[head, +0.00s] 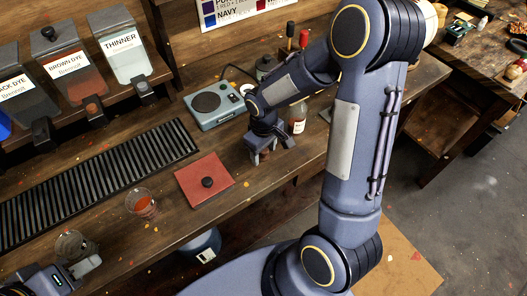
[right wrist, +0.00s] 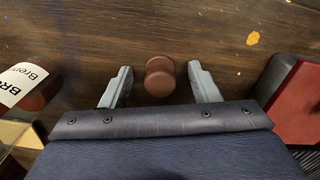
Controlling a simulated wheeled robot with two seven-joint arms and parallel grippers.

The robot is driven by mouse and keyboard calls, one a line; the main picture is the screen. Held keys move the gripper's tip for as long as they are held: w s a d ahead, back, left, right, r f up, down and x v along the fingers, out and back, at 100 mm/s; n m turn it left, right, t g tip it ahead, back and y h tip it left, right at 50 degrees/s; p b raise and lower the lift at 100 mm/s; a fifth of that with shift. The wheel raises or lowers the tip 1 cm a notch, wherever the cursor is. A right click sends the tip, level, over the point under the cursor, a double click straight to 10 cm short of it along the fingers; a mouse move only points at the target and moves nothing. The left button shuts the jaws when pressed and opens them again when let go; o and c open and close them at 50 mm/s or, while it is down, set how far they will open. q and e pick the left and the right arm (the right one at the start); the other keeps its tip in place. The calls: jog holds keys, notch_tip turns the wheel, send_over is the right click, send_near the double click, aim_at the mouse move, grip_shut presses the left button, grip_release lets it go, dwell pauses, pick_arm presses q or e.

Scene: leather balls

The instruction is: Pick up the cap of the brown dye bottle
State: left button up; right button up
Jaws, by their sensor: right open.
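A small brown, spool-shaped cap (right wrist: 159,77) stands on the dark wooden bench in the right wrist view. My right gripper (head: 262,157) is open, with one finger on each side of the cap and a gap to both. In the head view the gripper mostly hides the cap. A bottle with a white label starting "BRO" (right wrist: 22,82) is at the left of the right wrist view. In the head view a labelled bottle (head: 298,119) stands just right of the gripper. My left gripper (head: 80,268) is at the lower left, its jaw opening unclear.
A hot plate (head: 213,105) stands behind. Cups (head: 142,203) and a slatted black rack (head: 100,185) are further left. Dispensers, including one marked brown dye (head: 80,80), line the back.

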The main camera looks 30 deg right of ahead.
jog(key=shift+c, duration=0.4)
jog(key=c, duration=1)
jog(key=shift+r, duration=0.1)
